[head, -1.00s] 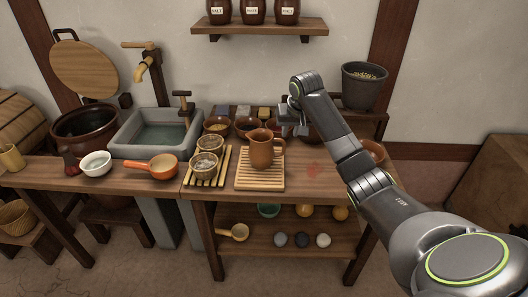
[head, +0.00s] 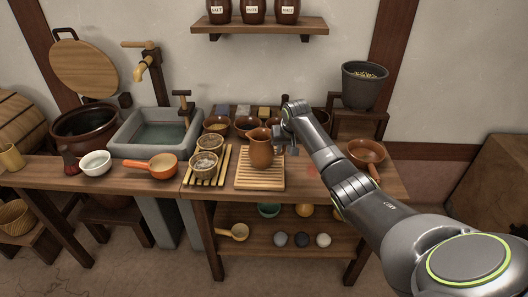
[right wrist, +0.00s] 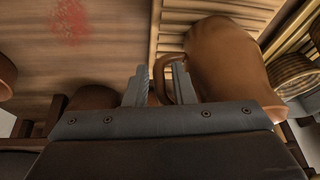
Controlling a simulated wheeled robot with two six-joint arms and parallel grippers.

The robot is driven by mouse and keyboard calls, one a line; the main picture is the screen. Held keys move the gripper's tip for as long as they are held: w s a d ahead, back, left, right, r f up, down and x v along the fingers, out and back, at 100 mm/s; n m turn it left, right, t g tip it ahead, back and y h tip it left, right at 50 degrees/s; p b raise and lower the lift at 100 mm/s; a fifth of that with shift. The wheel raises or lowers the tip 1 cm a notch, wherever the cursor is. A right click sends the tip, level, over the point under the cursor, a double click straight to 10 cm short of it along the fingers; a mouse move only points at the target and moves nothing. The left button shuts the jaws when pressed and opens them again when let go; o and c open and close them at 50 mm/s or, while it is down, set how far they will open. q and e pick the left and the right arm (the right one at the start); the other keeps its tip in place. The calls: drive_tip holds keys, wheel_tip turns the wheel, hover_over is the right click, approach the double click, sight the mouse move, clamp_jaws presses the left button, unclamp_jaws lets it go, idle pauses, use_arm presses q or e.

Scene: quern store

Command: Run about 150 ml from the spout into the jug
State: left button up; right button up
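The brown jug (head: 261,153) stands upright on a slatted wooden mat (head: 258,184). Its handle is on its right side, by my right gripper (head: 286,148). In the right wrist view the jug (right wrist: 228,62) is close on the right, with its handle (right wrist: 159,70) between the two fingertips of my right gripper (right wrist: 159,84). The fingers are apart, and a gap shows beside the handle. The wooden spout (head: 140,71) sticks out from the wall post above the stone basin (head: 160,145), at the left. My left gripper is out of view.
Two small cups (head: 206,158) stand on a slatted rack left of the jug. Several bowls (head: 247,125) sit behind it. A white bowl (head: 95,163) and an orange ladle (head: 160,166) lie on the left bench. A brown pan (head: 366,151) is at the right.

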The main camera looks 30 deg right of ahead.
clamp_jaws()
drive_tip(key=shift+r, duration=0.15)
wheel_tip(320, 180, up, 10)
idle(0.7)
